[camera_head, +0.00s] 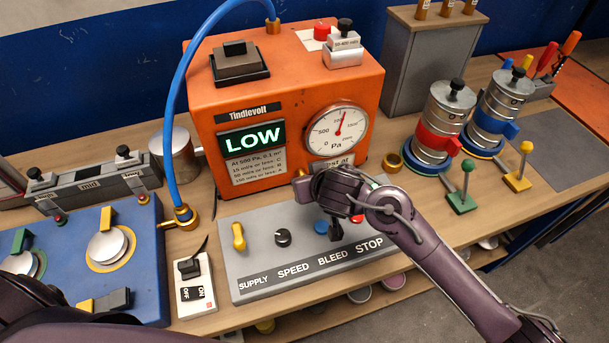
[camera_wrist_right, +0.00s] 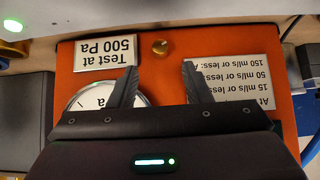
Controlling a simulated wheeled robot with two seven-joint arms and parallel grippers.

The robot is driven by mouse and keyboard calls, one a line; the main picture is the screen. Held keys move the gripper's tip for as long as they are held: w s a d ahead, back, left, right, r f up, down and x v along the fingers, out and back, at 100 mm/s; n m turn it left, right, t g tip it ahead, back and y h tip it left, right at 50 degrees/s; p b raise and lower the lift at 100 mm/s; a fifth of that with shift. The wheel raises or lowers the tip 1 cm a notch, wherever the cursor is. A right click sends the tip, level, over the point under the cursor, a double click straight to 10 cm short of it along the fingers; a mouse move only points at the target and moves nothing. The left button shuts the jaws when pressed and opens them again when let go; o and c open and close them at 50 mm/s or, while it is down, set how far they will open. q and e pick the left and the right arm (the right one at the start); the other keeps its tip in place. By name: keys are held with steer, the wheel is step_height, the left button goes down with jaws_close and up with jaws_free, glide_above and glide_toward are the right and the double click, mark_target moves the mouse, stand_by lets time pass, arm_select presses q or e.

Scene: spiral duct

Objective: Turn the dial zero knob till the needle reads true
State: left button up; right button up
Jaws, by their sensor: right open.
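The round dial (camera_head: 337,130) marked Pa is on the front of the orange Tindlevolt box (camera_head: 285,80). Its red needle points up and slightly right, between the 500 and 1500 marks. A small brass knob (camera_wrist_right: 160,47) shows on the orange panel between two labels in the right wrist view, where the picture is upside down. My right gripper (camera_wrist_right: 158,80) is open, its two fingers apart, with the knob beyond and between their tips, not gripped. In the head view my right gripper (camera_head: 325,186) is in front of the box below the dial; its fingers are hidden.
A green LOW screen (camera_head: 252,138) is left of the dial. The grey panel (camera_head: 260,280) below has a yellow supply lever (camera_head: 238,237), a black speed knob (camera_head: 283,237) and a blue bleed knob (camera_head: 321,227). A blue hose (camera_head: 173,100) arches at left. Metal canisters (camera_head: 440,120) stand at right.

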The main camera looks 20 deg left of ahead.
steer(key=x, duration=0.7)
steer(key=shift+w+f+p, duration=0.1)
steer(key=shift+p, duration=0.2)
jaws_close()
steer(key=shift+a+f+n+t+h+b, duration=0.2)
steer(key=shift+n+t+h+b, duration=0.15)
steer(key=shift+b, duration=0.5)
steer(key=h+b, duration=0.1)
steer(key=b, duration=0.1)
steer(key=n+t+h+b, duration=0.1)
steer(key=b, duration=0.2)
steer(key=n+t+h+b, duration=0.1)
steer(key=b, duration=0.1)
steer(key=shift+s+a+f+t+b, duration=0.15)
steer(key=shift+s+a+t+b, duration=0.1)
steer(key=shift+b, duration=0.1)
steer(key=shift+h+b, duration=0.25)
steer(key=shift+b, duration=0.25)
